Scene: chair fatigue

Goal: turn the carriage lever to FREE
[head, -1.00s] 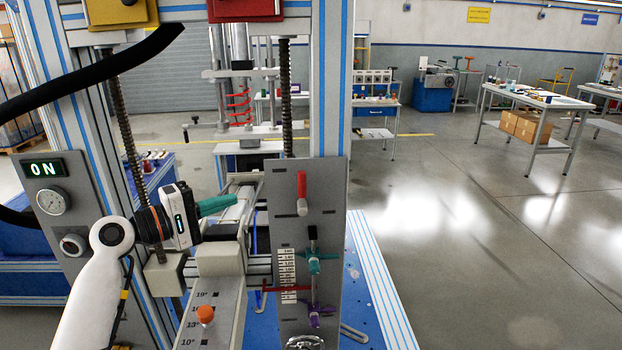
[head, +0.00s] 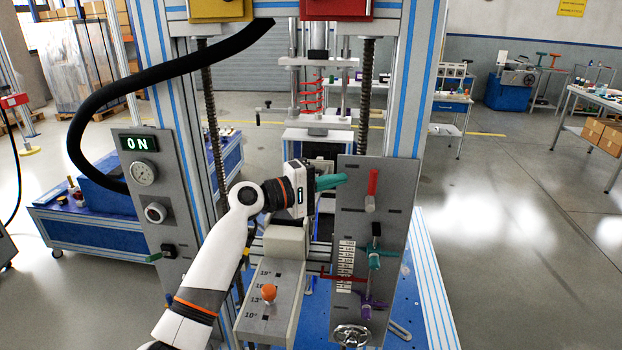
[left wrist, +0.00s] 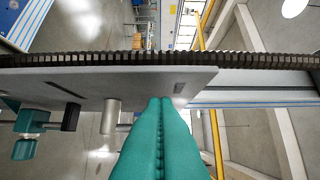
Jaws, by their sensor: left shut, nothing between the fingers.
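A lever with a red handle (head: 373,182) stands upright on the grey panel (head: 393,212); a dark slot mark lies above it and another below. I cannot read any FREE marking, so I cannot tell for sure that this is the carriage lever. My left gripper (head: 343,180) has teal fingers, shut and empty, at the panel's upper left edge, left of the red handle and apart from it. In the left wrist view the shut fingertips (left wrist: 160,101) are beside the panel's edge, with a grey peg (left wrist: 110,116) to their left. My right gripper is not in view.
Below the lever are a teal clamp (head: 376,260), a purple clamp (head: 368,304) and a white scale (head: 346,262). An orange knob (head: 268,293) stands on the angle-marked block. A threaded rod (head: 366,90) rises behind the panel. Open floor lies to the right.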

